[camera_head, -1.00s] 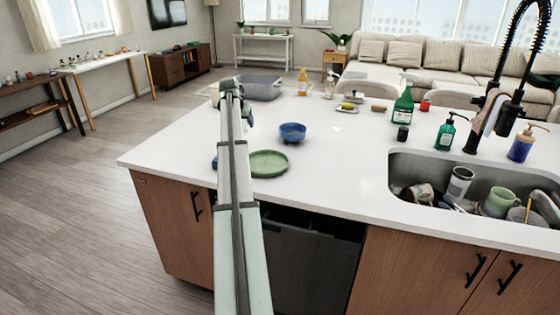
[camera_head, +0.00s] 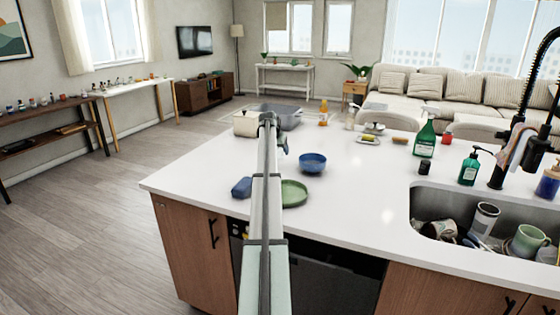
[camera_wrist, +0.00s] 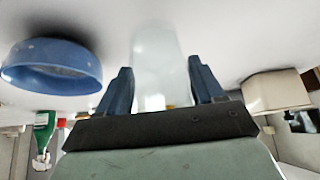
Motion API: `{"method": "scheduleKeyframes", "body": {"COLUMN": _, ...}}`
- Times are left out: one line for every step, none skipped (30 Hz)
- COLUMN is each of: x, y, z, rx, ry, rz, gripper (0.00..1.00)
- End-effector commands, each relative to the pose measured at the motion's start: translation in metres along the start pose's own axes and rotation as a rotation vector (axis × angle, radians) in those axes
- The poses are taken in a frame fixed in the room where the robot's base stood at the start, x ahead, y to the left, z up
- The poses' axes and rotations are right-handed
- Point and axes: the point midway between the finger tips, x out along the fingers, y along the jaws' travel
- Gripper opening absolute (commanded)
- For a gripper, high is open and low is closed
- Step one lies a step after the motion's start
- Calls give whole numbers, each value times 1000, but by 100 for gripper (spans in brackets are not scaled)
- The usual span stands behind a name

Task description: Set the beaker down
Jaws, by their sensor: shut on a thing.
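The beaker (camera_wrist: 157,48) is clear and pale, and shows in the wrist view between the two dark blue fingers of my gripper (camera_wrist: 161,70). My gripper is shut on it. The white island counter (camera_head: 360,195) fills the area behind the beaker in the wrist view. I cannot tell whether the beaker touches the counter. In the head view my gripper (camera_head: 283,147) is small, over the far left part of the counter, and the beaker cannot be made out there.
A blue bowl (camera_head: 312,163) and green plate (camera_head: 294,194) are right of my arm. A cream pot (camera_head: 245,124) and grey bin (camera_head: 288,117) stand behind. The sink (camera_head: 470,235) holds dishes. The counter's middle is clear.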

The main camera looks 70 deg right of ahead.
Motion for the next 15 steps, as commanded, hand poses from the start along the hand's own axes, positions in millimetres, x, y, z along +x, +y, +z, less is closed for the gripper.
{"method": "scheduleKeyframes", "body": {"x": 4, "y": 0, "z": 2, "rx": 0, "ry": 0, "rz": 0, "gripper": 35}}
{"method": "scheduleKeyframes", "body": {"x": 5, "y": 0, "z": 3, "rx": 0, "ry": 1, "rz": 0, "gripper": 35}}
{"method": "scheduleKeyframes", "body": {"x": 7, "y": 0, "z": 5, "rx": 0, "ry": 1, "rz": 0, "gripper": 35}}
{"method": "scheduleKeyframes", "body": {"x": 9, "y": 0, "z": 6, "rx": 0, "ry": 1, "rz": 0, "gripper": 35}}
{"method": "scheduleKeyframes", "body": {"x": 11, "y": 0, "z": 7, "rx": 0, "ry": 1, "rz": 0, "gripper": 35}}
{"method": "scheduleKeyframes", "body": {"x": 14, "y": 0, "z": 10, "rx": 0, "ry": 0, "rz": 0, "gripper": 35}}
{"method": "scheduleKeyframes", "body": {"x": 17, "y": 0, "z": 12, "rx": 0, "ry": 0, "rz": 0, "gripper": 35}}
{"method": "scheduleKeyframes", "body": {"x": 20, "y": 0, "z": 14, "rx": 0, "ry": 0, "rz": 0, "gripper": 35}}
{"method": "scheduleKeyframes", "body": {"x": 25, "y": 0, "z": 17, "rx": 0, "ry": 0, "rz": 0, "gripper": 35}}
{"method": "scheduleKeyframes", "body": {"x": 28, "y": 0, "z": 19, "rx": 0, "ry": 0, "rz": 0, "gripper": 35}}
{"method": "scheduleKeyframes", "body": {"x": 31, "y": 0, "z": 21, "rx": 0, "ry": 0, "rz": 0, "gripper": 35}}
{"method": "scheduleKeyframes", "body": {"x": 34, "y": 0, "z": 22, "rx": 0, "ry": 0, "rz": 0, "gripper": 35}}
{"method": "scheduleKeyframes", "body": {"x": 35, "y": 0, "z": 23, "rx": 0, "ry": 1, "rz": 0, "gripper": 35}}
{"method": "scheduleKeyframes", "body": {"x": 36, "y": 0, "z": 23, "rx": 0, "ry": 1, "rz": 0, "gripper": 35}}
{"method": "scheduleKeyframes", "body": {"x": 36, "y": 0, "z": 23, "rx": 0, "ry": 2, "rz": 0, "gripper": 35}}
